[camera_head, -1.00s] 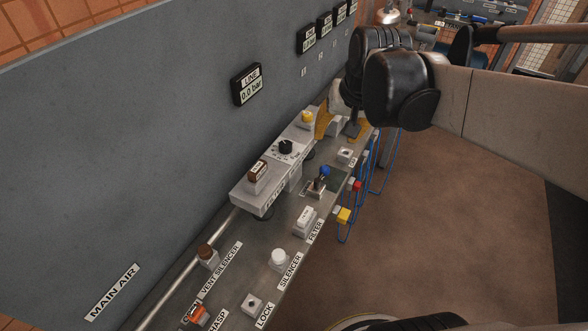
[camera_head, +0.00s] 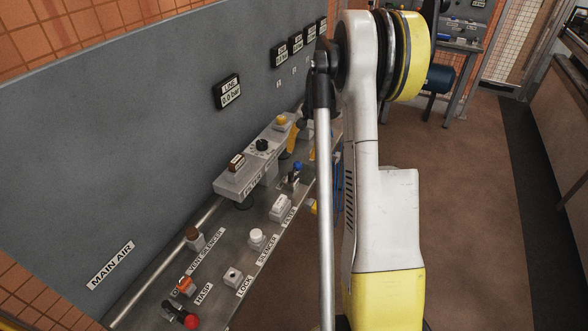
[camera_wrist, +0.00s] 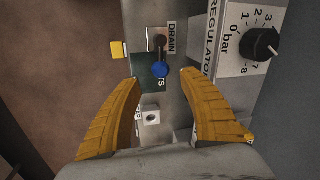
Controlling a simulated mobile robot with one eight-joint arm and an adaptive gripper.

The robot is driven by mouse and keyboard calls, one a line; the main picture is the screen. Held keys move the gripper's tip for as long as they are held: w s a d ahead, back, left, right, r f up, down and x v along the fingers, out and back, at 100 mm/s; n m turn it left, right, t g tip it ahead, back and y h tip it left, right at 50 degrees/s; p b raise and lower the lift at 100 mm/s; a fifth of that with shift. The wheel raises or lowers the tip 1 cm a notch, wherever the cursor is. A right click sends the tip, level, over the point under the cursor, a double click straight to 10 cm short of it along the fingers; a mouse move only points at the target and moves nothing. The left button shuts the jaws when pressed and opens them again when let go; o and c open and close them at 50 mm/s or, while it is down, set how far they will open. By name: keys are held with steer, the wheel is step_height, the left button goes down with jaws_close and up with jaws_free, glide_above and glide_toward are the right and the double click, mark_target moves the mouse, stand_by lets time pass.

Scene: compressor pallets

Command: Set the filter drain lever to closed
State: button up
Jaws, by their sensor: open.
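In the wrist view, the blue ball (camera_wrist: 161,69) lies below a dark round pivot on a tan plate, beside the DRAIN label (camera_wrist: 171,38). My gripper (camera_wrist: 162,82) is open, with its yellow fingers spread to either side below the ball. Nothing is between the fingertips, and I see no contact with the lever. In the head view, my arm hides much of the gripper and the bench beyond.
A regulator with a black knob (camera_wrist: 259,44) stands close to the right finger. A yellow block (camera_wrist: 119,49) sits left of the drain plate. Silencer (camera_head: 256,238), vent silencer (camera_head: 194,239) and lock (camera_head: 233,277) fittings line the near bench. A grey wall panel rises behind; the floor at right is open.

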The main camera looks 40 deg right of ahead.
mark_target(298, 163)
steer(key=f, duration=0.2)
steer(key=f+b, duration=0.1)
steer(key=f, duration=0.1)
steer(key=w+f+b, duration=0.1)
steer(key=f, duration=0.2)
steer(key=shift+a, duration=0.4)
jaws_close()
